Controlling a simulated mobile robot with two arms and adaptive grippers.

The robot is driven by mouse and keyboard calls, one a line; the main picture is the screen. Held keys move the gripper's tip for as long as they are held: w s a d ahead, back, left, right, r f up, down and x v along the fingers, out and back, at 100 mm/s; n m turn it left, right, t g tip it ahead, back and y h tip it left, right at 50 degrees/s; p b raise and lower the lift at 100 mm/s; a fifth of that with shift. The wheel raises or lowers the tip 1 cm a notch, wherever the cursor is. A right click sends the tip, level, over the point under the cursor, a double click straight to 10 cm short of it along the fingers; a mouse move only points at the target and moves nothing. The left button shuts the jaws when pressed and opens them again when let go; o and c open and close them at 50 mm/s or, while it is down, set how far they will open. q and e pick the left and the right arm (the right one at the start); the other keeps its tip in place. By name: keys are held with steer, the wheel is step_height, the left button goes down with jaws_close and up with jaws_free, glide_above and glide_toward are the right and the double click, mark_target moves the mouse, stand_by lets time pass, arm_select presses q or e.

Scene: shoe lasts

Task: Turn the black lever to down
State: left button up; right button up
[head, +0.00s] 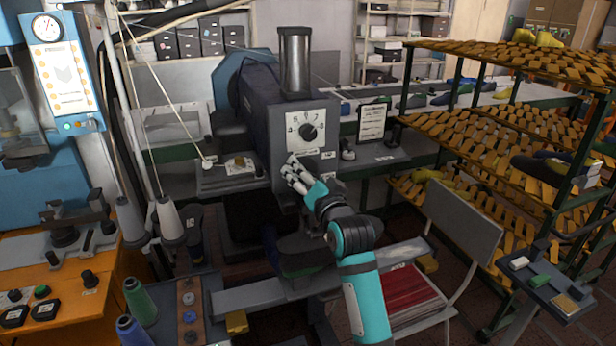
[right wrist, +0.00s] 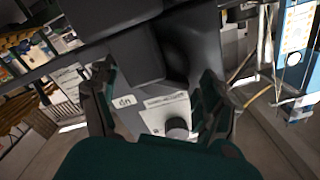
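The grey machine (head: 258,110) stands in the middle of the head view, with a dial knob (head: 308,132) on a white plate. My right gripper (head: 297,174) is at its front face, just below the dial. In the right wrist view, my right gripper (right wrist: 160,100) has its two fingers wide apart. A dark block-like part, seemingly the black lever (right wrist: 140,58), shows between them, its end near an "UP" label (right wrist: 123,101). I cannot tell whether a finger touches it. In the head view the lever is not clearly visible. My left gripper is not in view.
A rack of orange-brown pieces (head: 470,150) stands right. A folding chair (head: 460,225) stands right of my arm. A bench with thread cones (head: 140,300) is at lower left. A blue machine (head: 60,90) stands far left. Little free room surrounds the arm.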

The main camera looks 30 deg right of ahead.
steer(key=shift+s, duration=0.15)
steer(key=v, duration=1.2)
steer(key=shift+f, duration=0.15)
